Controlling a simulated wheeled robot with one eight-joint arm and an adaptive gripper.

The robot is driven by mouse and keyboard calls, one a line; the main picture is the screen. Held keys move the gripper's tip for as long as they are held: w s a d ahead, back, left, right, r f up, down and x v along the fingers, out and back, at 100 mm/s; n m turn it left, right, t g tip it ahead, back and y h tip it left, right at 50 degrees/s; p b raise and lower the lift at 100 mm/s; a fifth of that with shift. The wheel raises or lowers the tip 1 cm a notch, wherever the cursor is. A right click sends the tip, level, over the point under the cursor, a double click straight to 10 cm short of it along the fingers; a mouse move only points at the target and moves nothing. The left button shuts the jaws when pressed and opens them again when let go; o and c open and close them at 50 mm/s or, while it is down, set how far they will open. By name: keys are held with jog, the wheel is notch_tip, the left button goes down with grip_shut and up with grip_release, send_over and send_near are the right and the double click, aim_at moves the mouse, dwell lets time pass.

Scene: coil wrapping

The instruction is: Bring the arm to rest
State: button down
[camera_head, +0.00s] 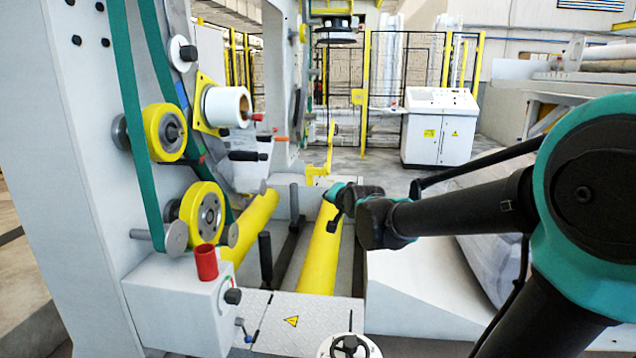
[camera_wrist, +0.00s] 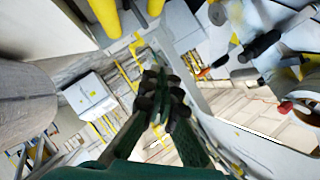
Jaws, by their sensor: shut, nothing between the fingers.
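My arm reaches in from the right in the head view, its black forearm roughly level. My gripper (camera_head: 338,200) is at its end, small and partly hidden by the wrist, in front of a yellow roller in the machine's floor bay. In the wrist view my gripper (camera_wrist: 160,98) shows with its two dark finger pads together and nothing between them. It appears apart from the surfaces around it.
The wrapping machine frame (camera_head: 70,170) stands close on the left, with a green belt, yellow wheels (camera_head: 166,132) and a red cylinder (camera_head: 206,262). Yellow rollers (camera_head: 322,250) lie below the gripper. A white control cabinet (camera_head: 437,128) stands behind; open floor lies before it.

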jog(key=s+d+f+n+g+h, duration=0.1)
jog(key=s+d+f+n+g, duration=0.1)
jog(key=s+d+f, duration=0.3)
jog(key=s+d+f+n+g+h, duration=0.1)
jog(key=s+d+f+g, duration=0.3)
jog(key=s+f, duration=0.8)
jog(key=s+d+f+n+g+h, duration=0.2)
jog(key=s+d+f+n+g, duration=0.1)
jog(key=s+d+f, duration=0.3)
jog(key=s+f, duration=0.2)
jog(key=s, duration=0.2)
jog(key=shift+s+d+f, duration=0.35)
jog(key=shift+d+f, duration=0.05)
